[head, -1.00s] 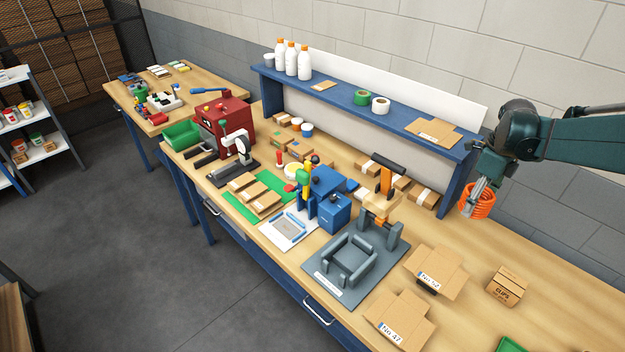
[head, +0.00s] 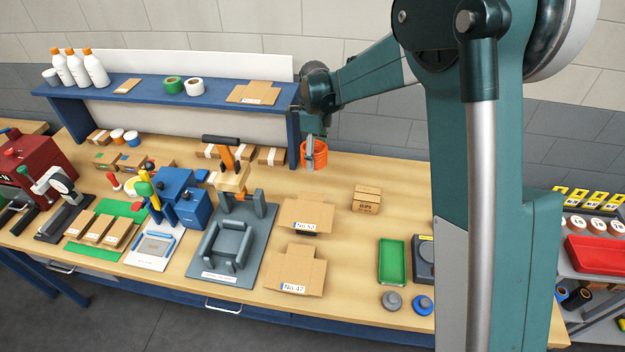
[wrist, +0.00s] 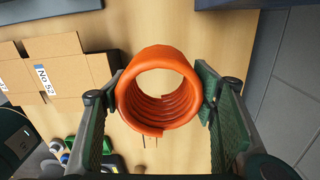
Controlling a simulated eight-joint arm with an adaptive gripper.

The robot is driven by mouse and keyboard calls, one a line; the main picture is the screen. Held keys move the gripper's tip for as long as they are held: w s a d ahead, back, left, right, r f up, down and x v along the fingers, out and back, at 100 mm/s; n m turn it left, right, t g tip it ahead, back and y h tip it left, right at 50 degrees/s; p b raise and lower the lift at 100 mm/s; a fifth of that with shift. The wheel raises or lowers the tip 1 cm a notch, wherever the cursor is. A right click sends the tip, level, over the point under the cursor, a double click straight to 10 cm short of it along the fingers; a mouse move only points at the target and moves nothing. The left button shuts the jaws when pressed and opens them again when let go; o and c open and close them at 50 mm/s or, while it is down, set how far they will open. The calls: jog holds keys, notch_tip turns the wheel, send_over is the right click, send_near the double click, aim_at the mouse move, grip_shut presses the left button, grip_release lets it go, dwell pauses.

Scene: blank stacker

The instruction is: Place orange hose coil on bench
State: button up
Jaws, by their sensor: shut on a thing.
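The orange hose coil (head: 319,153) is a stack of orange loops, held near the back of the wooden bench (head: 390,190), by the right end of the blue shelf. My gripper (head: 311,152) is shut on it. In the wrist view, the coil (wrist: 160,54) sits between the two green-padded fingers of my gripper (wrist: 160,88), its open ring facing the camera. The bench top (wrist: 130,25) shows behind and through the ring. I cannot tell whether the coil touches the bench.
A small closed carton (head: 366,199) stands in front of the coil, to its right. The blue shelf (head: 215,92) ends left of the coil. Bare bench lies around the small carton.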

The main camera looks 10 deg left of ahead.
notch_tip(320, 180, down, 8)
dwell(0.5)
jog(key=shift+f, duration=2)
jog(key=shift+f, duration=0.15)
jog(key=o, duration=0.9)
jog(key=shift+o, duration=0.2)
jog(key=shift+r, duration=0.2)
notch_tip(320, 180, up, 12)
